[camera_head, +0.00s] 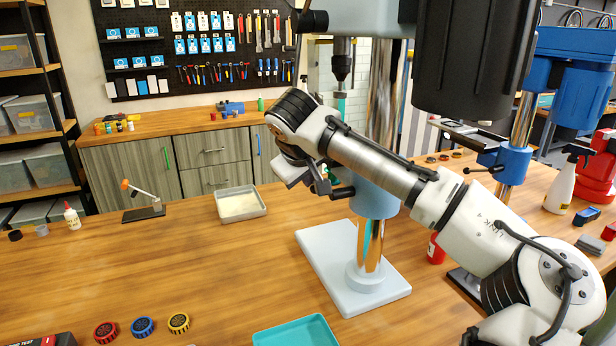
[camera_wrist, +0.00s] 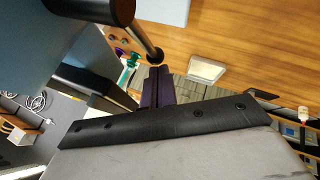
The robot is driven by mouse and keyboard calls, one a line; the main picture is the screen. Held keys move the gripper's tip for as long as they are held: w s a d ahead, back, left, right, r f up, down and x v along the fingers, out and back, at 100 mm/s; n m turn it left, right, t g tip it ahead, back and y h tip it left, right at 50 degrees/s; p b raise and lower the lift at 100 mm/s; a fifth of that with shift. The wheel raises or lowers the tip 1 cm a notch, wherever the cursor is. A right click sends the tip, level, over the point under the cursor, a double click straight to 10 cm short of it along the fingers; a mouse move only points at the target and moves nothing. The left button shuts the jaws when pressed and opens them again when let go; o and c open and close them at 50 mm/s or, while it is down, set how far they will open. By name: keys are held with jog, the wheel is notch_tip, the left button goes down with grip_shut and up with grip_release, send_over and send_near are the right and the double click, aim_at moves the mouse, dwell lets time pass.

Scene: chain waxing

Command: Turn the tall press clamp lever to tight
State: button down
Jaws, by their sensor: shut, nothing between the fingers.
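The tall press is pale blue with a chrome column (camera_head: 385,90) and a light base plate (camera_head: 330,262). Its clamp lever (camera_head: 343,192) is a short black rod on the left of the pale blue collar (camera_head: 375,200). In the wrist view the lever (camera_wrist: 145,38) runs from a thick black cylinder down to a rounded tip. My gripper (camera_head: 319,184) is beside the lever's left end, partly hidden by my wrist. In the wrist view its dark fingers (camera_wrist: 158,84) are together and empty, close to the lever tip. I cannot tell whether they touch it.
A metal tray (camera_head: 240,204) and a small stand with an orange-tipped arm (camera_head: 143,200) sit left of the press. A blue press (camera_head: 515,160) stands at right. Colored round pieces (camera_head: 143,327) and a teal tray (camera_head: 296,333) lie in front. The middle-left bench is clear.

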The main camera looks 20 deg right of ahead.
jog(key=shift+s+d+f+b, duration=0.15)
jog(key=shift+f+b, duration=0.2)
jog(key=shift+f, duration=0.4)
jog(key=shift+f, duration=0.1)
